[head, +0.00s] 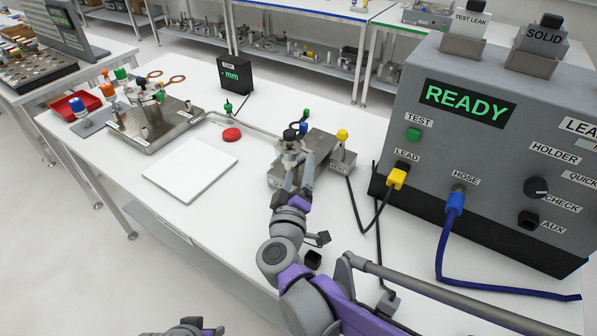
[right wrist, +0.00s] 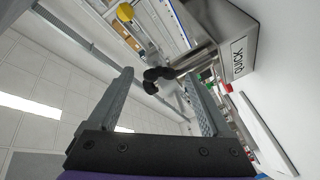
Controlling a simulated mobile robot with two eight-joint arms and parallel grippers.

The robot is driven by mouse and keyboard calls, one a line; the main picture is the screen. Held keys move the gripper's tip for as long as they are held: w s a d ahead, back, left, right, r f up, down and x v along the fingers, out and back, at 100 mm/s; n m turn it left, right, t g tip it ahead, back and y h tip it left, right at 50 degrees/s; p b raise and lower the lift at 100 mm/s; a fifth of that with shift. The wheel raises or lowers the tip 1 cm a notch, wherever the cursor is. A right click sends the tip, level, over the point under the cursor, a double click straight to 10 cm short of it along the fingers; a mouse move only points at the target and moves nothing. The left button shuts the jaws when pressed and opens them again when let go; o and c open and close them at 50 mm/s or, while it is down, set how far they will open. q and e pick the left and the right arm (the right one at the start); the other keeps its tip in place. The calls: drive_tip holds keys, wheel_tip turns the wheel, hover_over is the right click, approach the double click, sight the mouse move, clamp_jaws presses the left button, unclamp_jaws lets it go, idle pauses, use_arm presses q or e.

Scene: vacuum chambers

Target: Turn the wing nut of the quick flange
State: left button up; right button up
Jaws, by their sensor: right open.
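The quick flange stands on a metal block (right wrist: 229,30) labelled QUICK in the right wrist view. A black part that looks like the wing nut (right wrist: 155,78) sits at the end of its silver stem (right wrist: 196,61). In the head view a black top (head: 289,134) shows above the block, just beyond my right gripper (head: 297,176). My right gripper is open; in its wrist view (right wrist: 163,88) the black part appears between the two fingers, with no clear contact. A dark piece of my left arm (head: 190,328) shows at the bottom edge; its fingers cannot be made out.
A post with a yellow knob (head: 342,135) stands right of the block. The grey READY console (head: 480,125) with yellow and blue cables fills the right.

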clamp_jaws()
drive_tip(key=m, duration=0.1)
drive_tip(key=m+t+b, duration=0.1)
drive_tip(key=shift+f+m+h, duration=0.2)
drive_tip(key=shift+m+h, duration=0.1)
drive_tip(key=shift+m, duration=0.1)
idle(0.5)
unclamp_jaws()
drive_tip(key=shift+r, duration=0.15)
wheel_tip(320, 180, up, 10)
drive_tip(key=p, duration=0.2)
